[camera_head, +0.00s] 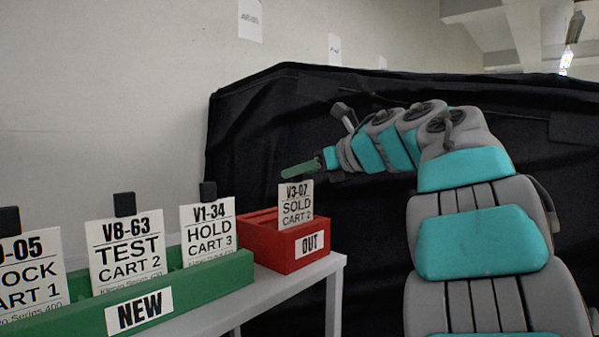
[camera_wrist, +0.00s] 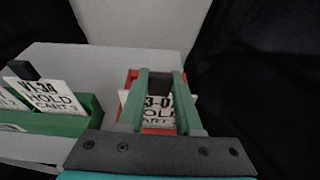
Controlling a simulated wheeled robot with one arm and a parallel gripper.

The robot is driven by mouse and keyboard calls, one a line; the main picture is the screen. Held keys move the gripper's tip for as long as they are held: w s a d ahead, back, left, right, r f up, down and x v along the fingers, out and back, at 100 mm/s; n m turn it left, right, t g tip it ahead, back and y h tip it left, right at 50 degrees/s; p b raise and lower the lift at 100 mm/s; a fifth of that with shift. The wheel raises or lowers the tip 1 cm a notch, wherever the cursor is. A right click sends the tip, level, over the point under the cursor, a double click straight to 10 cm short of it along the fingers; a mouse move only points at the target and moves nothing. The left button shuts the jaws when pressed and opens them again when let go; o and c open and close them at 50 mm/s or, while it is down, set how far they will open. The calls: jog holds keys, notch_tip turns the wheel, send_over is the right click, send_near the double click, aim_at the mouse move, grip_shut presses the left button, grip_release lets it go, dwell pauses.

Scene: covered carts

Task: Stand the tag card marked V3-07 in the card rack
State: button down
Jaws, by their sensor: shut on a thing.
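The white tag card V3-07, reading SOLD CART 2 (camera_head: 296,206), is upright at the red box marked OUT (camera_head: 286,254). Its lower edge seems to be behind the box's front wall; I cannot tell if it rests on the bottom. My gripper (camera_head: 287,174) comes in from the right, at the card's black top tab. In the wrist view my gripper's green fingers (camera_wrist: 160,76) are shut on the black tab (camera_wrist: 159,88), with the card's face (camera_wrist: 158,108) partly hidden between them. A green rack marked NEW (camera_head: 205,283) holds other cards.
The green rack holds cards V1-34 (camera_head: 208,230), V8-63 (camera_head: 126,250) and one cut off at left (camera_head: 30,275). Both containers stand on a light table (camera_head: 335,262). A black cover (camera_head: 260,130) hangs behind; a wall is at left.

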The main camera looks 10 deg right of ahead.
jog(key=shift+f, duration=0.25)
jog(key=c, duration=0.5)
grip_release()
jog(key=shift+b+v, duration=0.35)
jog(key=shift+v, duration=3.6)
jog(key=shift+r, duration=0.1)
